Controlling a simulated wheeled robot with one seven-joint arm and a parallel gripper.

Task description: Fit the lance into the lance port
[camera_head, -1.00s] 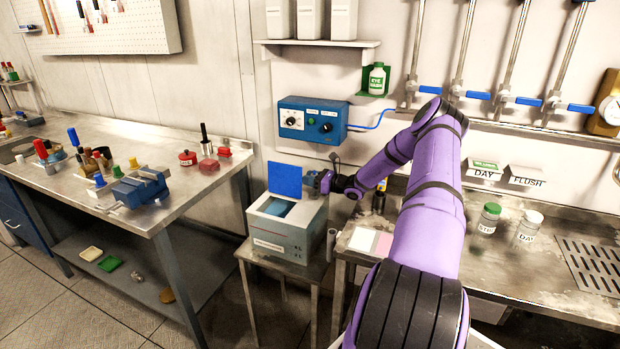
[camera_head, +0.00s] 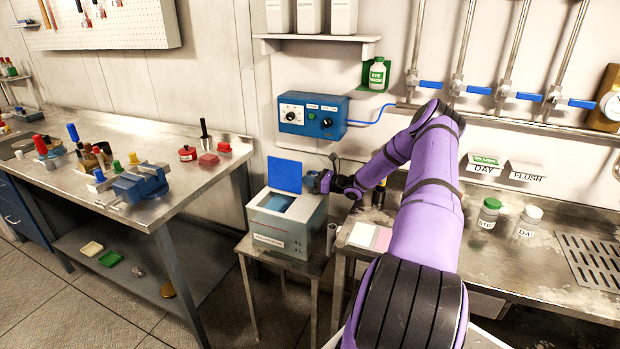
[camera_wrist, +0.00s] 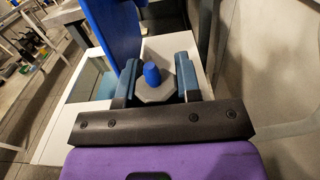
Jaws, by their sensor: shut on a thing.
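My gripper (camera_head: 318,182) is at the right side of the raised blue lid of the grey-white box (camera_head: 282,238). In the wrist view my gripper (camera_wrist: 157,75) is shut on a grey many-sided piece with a blue tip (camera_wrist: 152,73). It looks like the head of the lance, seen end-on. The rest of it is hidden beneath the fingers. The blue lid (camera_wrist: 108,30) stands upright just beyond the fingers. The box has an open top with blue inside. I cannot make out the lance port for certain.
The box stands on a small metal stand (camera_head: 250,252) between the left workbench (camera_head: 150,215) and the right counter (camera_head: 395,262). A grey upright tube (camera_head: 331,240) is close beside the box. A blue control unit (camera_head: 312,117) hangs on the wall above.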

